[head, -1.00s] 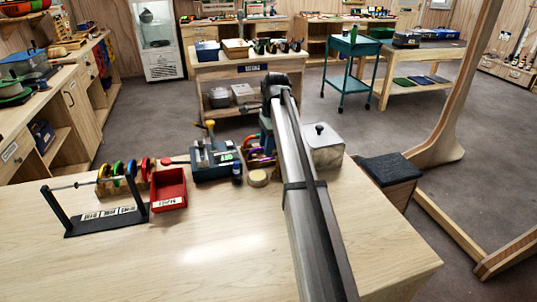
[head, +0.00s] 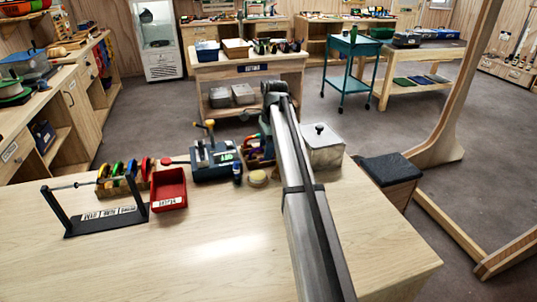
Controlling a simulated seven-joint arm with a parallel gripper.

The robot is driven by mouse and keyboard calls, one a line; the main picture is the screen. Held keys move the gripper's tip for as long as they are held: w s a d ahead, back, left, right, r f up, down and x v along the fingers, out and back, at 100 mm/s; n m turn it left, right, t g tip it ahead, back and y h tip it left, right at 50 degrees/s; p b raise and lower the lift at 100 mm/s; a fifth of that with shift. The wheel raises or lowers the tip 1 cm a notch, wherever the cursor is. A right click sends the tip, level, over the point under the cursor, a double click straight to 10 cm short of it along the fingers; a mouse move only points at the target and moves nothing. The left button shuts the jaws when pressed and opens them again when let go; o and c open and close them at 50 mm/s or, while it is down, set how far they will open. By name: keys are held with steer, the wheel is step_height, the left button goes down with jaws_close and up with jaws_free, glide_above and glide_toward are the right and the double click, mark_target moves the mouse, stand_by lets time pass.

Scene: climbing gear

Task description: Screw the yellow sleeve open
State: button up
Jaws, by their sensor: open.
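A blue-grey bench device (head: 214,163) with a small green display stands at the table's back.
A red bin (head: 169,190) and a black stand with a bar (head: 105,219) are at the left. A tape roll (head: 257,179) lies by the tray (head: 243,150). A metal box (head: 323,148) stands right. The table front is clear.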

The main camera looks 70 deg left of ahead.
steer(key=shift+d+f, duration=0.15)
steer(key=shift+d, duration=0.5)
stand_by(0.6)
steer(key=shift+r, duration=1.35)
steer(key=shift+r, duration=0.1)
steer(key=shift+a, duration=0.15)
steer(key=shift+a, duration=0.55)
steer(key=shift+f, duration=1.45)
